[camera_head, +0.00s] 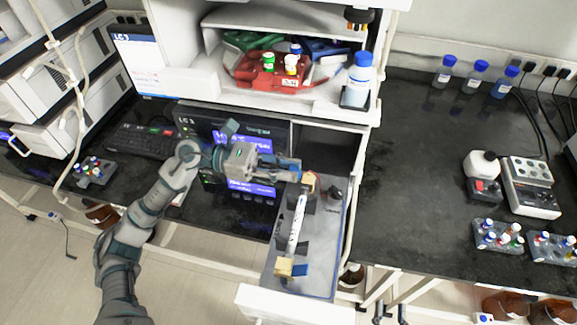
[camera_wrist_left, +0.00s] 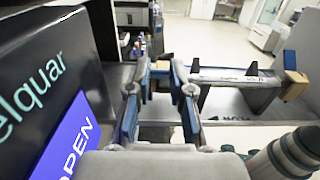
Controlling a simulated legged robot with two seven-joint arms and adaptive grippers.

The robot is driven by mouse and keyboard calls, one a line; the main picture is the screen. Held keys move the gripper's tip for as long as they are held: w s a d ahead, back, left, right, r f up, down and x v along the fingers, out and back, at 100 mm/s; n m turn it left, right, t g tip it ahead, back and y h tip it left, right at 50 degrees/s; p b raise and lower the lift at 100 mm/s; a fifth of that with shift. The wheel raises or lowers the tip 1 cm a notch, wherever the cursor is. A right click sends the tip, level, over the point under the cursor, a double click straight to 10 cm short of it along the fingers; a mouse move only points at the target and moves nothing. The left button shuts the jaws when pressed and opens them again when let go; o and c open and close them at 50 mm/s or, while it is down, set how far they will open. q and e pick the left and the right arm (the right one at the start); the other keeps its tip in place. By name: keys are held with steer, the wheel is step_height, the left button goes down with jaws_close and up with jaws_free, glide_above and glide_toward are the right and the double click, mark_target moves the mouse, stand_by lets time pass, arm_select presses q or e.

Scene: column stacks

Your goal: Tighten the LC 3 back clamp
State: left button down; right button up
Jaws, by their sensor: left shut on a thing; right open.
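The LC 3 unit (camera_head: 195,125) is a dark box with lit blue panels; its open side panel reads "OPEN" in the left wrist view (camera_wrist_left: 65,140). The white drawer in front of it is pulled out and holds a white column (camera_head: 297,222) between two tan clamps. The back clamp (camera_head: 311,182) is at the column's far end; a bit of it shows between the fingers in the left wrist view (camera_wrist_left: 160,66). The front clamp (camera_head: 284,267) is at the near end. My left gripper (camera_head: 296,172) is shut on the back clamp, which its fingers partly hide. My right gripper is out of view.
A red tray (camera_head: 272,72) with capped bottles is on the shelf above, and a blue-capped bottle (camera_head: 361,72) stands at its right edge. Vial racks (camera_head: 497,236) and a white device (camera_head: 532,188) stand on the right bench. The middle of that bench is clear.

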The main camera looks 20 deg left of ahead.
arm_select(q)
steer(key=shift+a+r, duration=0.1)
steer(key=shift+r, duration=0.2)
steer(key=c, duration=1.2)
jaws_free()
steer(key=shift+o, duration=0.8)
steer(key=shift+a+f, duration=0.15)
steer(key=s+a, duration=0.2)
steer(key=a, duration=1)
steer(key=shift+s+f, duration=0.2)
steer(key=shift+d, duration=0.1)
